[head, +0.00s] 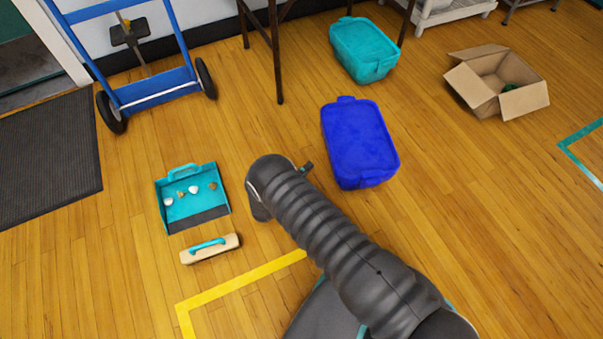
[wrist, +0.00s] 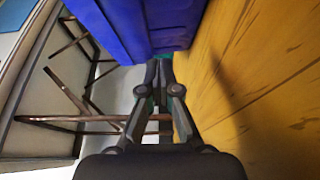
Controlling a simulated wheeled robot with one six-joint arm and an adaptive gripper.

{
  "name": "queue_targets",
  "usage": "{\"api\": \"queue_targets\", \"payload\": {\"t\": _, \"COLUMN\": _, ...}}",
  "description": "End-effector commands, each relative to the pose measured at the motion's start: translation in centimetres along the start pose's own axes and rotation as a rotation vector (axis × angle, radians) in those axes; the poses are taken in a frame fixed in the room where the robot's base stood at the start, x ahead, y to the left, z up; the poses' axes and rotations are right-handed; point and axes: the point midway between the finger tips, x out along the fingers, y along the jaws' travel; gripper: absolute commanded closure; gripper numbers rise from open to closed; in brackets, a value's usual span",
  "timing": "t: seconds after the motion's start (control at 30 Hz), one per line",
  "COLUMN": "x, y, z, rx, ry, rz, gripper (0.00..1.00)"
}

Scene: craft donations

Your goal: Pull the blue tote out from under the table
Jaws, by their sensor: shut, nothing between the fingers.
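The blue tote (head: 360,143) is a deep blue lidded box on the wooden floor in the head view, right of my arm's end. It lies out in front of the dark table legs (head: 275,60), clear of them. A second, teal tote (head: 364,50) stands behind it, by the table legs. In the wrist view the blue tote (wrist: 140,25) fills the upper middle, close beside my gripper (wrist: 158,70). My gripper's fingers are together and empty.
A teal dustpan (head: 192,197) holding small bits and a brush (head: 211,248) lie left of my arm. A blue hand truck (head: 150,90) stands back left. An open cardboard box (head: 497,82) sits back right. The floor right of the blue tote is clear.

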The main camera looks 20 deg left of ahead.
Motion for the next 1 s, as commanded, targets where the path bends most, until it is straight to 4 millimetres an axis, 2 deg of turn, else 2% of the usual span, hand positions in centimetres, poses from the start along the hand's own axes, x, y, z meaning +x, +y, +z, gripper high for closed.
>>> {"api": "queue_targets", "payload": {"t": 0.2, "x": 4.2, "y": 0.0, "z": 0.1, "rx": 0.000, "ry": -0.004, "rz": 0.001, "gripper": 1.00}}
{"api": "queue_targets", "payload": {"t": 0.4, "x": 6.1, "y": 0.1, "z": 1.9, "rx": -0.003, "ry": -0.002, "rz": 0.000, "gripper": 1.00}}
{"api": "queue_targets", "payload": {"t": 0.6, "x": 6.9, "y": 0.1, "z": 2.8, "rx": -0.001, "ry": 0.000, "rz": 0.000, "gripper": 1.00}}
{"api": "queue_targets", "payload": {"t": 1.0, "x": 7.0, "y": 0.0, "z": 2.8, "rx": -0.001, "ry": 0.001, "rz": 0.000, "gripper": 1.00}}
